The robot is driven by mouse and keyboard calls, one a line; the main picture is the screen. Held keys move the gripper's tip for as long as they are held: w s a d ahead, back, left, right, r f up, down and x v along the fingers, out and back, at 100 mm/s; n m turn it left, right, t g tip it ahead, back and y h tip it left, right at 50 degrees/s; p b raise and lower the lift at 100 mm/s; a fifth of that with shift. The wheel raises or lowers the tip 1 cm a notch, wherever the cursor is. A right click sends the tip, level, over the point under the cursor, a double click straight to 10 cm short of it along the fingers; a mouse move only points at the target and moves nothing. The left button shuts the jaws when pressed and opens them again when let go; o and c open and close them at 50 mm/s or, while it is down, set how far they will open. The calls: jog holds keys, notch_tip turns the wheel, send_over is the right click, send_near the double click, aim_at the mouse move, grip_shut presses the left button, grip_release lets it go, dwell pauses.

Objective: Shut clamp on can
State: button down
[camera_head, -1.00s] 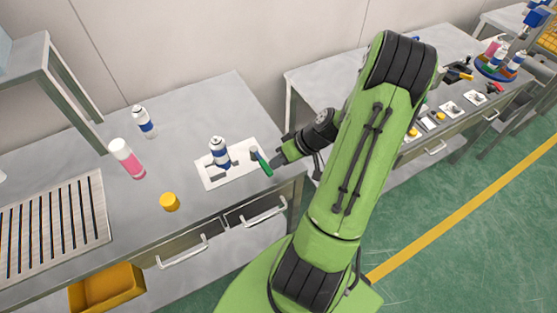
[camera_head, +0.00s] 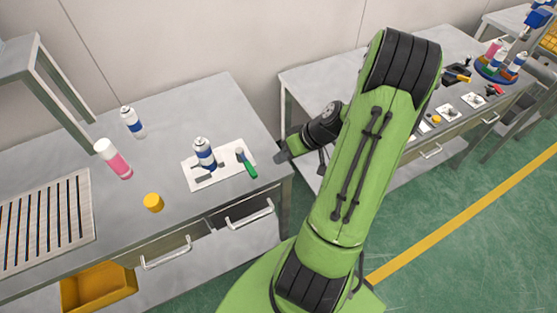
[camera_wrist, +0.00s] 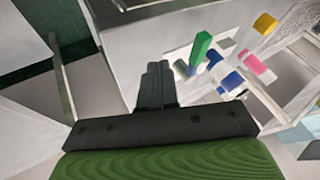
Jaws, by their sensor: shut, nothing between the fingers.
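A white can with a blue band (camera_head: 205,157) stands upright on a white base plate (camera_head: 224,177) on the left bench. The clamp's green handle (camera_head: 247,166) lies at the plate's right side, a little apart from the can. I cannot tell whether the clamp's grey jaw parts touch the can. My gripper (camera_head: 281,156) is at the bench's right edge, to the right of the green handle and clear of it. In the wrist view my gripper's fingers (camera_wrist: 157,82) are together and empty. The green handle (camera_wrist: 200,47) shows beyond them to the right.
A second blue-banded can (camera_head: 132,122), a pink-and-white can (camera_head: 113,160) and a yellow cap (camera_head: 153,203) stand left of the plate. A slotted rack (camera_head: 45,218) lies farther left. Another bench (camera_head: 305,77) stands beyond a gap to the right.

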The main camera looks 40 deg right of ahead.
jog(key=a+p+v, duration=0.1)
jog(key=v, duration=0.6)
jog(key=shift+w+r, duration=0.15)
jog(key=shift+r, duration=0.3)
jog(key=shift+d, duration=0.1)
